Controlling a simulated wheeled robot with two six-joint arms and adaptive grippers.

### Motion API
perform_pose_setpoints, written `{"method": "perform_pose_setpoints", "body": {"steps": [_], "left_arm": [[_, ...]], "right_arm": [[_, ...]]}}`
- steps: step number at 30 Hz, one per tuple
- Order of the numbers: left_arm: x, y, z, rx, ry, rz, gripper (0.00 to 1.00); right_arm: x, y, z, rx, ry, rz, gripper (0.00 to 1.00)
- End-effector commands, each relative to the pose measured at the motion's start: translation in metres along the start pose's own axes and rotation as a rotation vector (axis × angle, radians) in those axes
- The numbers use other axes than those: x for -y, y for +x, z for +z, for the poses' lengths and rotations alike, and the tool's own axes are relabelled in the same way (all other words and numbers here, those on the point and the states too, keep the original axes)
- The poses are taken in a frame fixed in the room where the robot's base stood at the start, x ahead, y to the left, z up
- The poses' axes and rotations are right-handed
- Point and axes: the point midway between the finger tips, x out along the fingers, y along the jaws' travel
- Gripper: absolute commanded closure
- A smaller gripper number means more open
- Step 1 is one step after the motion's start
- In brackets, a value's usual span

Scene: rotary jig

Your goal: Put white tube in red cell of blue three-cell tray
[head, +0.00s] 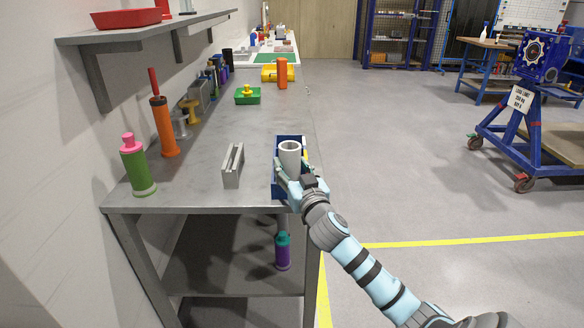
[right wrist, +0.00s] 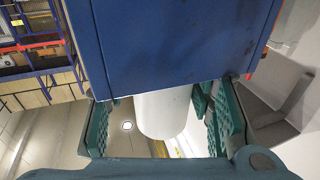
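The white tube (head: 290,163) is upright with its open mouth up, at the blue three-cell tray (head: 276,182) on the table's right front edge. In the right wrist view the tube (right wrist: 162,114) shows past the edge of the blue tray wall (right wrist: 175,40), which hides its other end. Small red parts show at the tray's corners; I cannot tell which cell the tube is in or over. My right gripper (head: 291,180) is at the tray's near part. In the wrist view its teal fingers (right wrist: 163,120) stand apart on both sides of the tube, with gaps. My left gripper is out of view.
A grey slotted block (head: 232,167) stands left of the tray. A green bottle with a pink top (head: 137,166) and an orange cylinder (head: 164,128) stand along the wall. A green tray (head: 248,97) and an orange tube (head: 282,74) are farther back. The table between is clear.

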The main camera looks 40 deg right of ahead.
Motion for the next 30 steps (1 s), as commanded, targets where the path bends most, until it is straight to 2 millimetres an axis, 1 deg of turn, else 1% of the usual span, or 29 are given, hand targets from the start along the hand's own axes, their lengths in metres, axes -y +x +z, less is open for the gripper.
{"method": "perform_pose_setpoints", "body": {"steps": [1,14,17,20,23,30], "left_arm": [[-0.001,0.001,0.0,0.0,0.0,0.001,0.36],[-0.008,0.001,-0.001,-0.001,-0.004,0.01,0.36],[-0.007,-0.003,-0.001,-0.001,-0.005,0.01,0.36],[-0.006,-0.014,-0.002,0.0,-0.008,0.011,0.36],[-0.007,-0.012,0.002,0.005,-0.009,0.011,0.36],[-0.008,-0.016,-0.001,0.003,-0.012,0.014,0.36]], "right_arm": [[-0.001,-0.002,0.011,0.023,0.003,0.003,0.36],[0.001,-0.001,0.013,0.027,0.005,0.002,0.36],[0.0,-0.001,0.009,0.027,0.005,0.002,0.36],[0.0,0.0,-0.005,0.026,0.005,0.003,0.36],[0.0,-0.02,-0.002,0.023,0.001,0.001,0.36],[-0.003,-0.077,-0.005,0.02,0.001,0.004,0.36]]}}
